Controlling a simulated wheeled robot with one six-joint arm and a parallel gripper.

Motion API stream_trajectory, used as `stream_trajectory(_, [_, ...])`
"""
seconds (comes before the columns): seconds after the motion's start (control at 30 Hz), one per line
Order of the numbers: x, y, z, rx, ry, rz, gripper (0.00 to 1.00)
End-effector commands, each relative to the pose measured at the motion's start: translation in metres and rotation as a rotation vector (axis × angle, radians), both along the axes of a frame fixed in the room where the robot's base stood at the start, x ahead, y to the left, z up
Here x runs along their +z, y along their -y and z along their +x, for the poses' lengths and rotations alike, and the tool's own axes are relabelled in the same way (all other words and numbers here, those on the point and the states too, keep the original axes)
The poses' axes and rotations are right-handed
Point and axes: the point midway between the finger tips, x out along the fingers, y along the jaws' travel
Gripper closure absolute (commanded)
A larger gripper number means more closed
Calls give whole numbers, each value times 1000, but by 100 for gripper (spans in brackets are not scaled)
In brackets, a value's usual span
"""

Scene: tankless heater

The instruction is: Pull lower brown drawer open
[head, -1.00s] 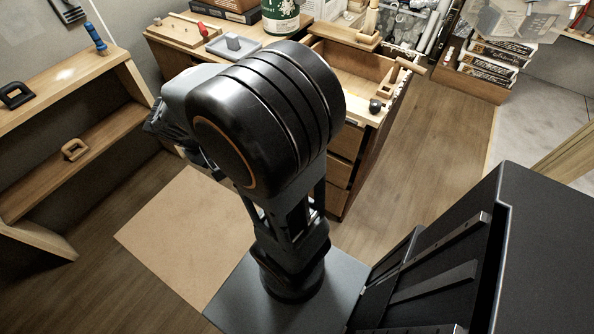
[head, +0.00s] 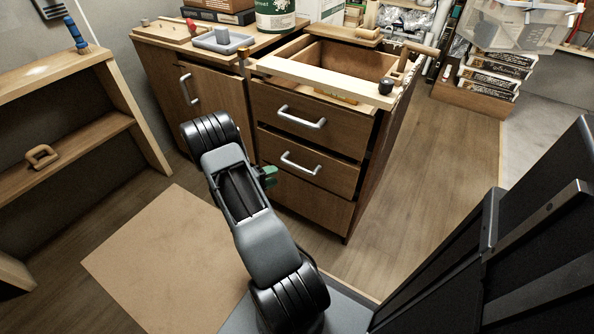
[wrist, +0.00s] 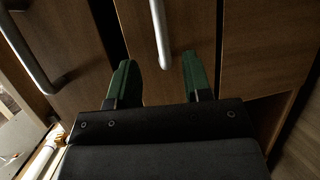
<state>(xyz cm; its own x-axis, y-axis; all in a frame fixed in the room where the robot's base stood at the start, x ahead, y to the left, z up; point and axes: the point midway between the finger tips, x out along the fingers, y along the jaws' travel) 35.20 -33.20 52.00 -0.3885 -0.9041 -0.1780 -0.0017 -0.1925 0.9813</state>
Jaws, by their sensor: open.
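The lower brown drawer (head: 306,170) sits in the wooden cabinet under another brown drawer (head: 305,117). Both have silver bar handles, and the lower drawer's front looks flush with the cabinet. In the wrist view, the lower drawer's handle (wrist: 160,30) runs down between my open gripper's (wrist: 157,64) green fingers, its end near the fingertips. I see gaps on both sides and no grip on it. The upper handle (wrist: 35,62) is at the left. In the head view, a green finger (head: 269,176) shows left of the lower drawer; my arm hides the rest.
A plain panel (head: 308,203) lies below the lower drawer. A cupboard door (head: 205,105) is left of it, a wooden shelf (head: 70,130) farther left. The floor right of the cabinet is clear.

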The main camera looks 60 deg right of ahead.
Motion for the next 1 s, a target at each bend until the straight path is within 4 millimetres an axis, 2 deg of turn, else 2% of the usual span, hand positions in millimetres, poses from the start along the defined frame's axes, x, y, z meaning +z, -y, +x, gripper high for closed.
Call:
stream_trajectory(0.2, [-10, 40, -19, -6, 1, 1, 55])
stream_trajectory(0.5, [-18, 83, -37, -3, 1, 1, 55])
stream_trajectory(0.7, [-19, 97, -43, -2, -1, 2, 55])
stream_trajectory(1.0, [-20, 101, -44, -1, -1, 3, 55])
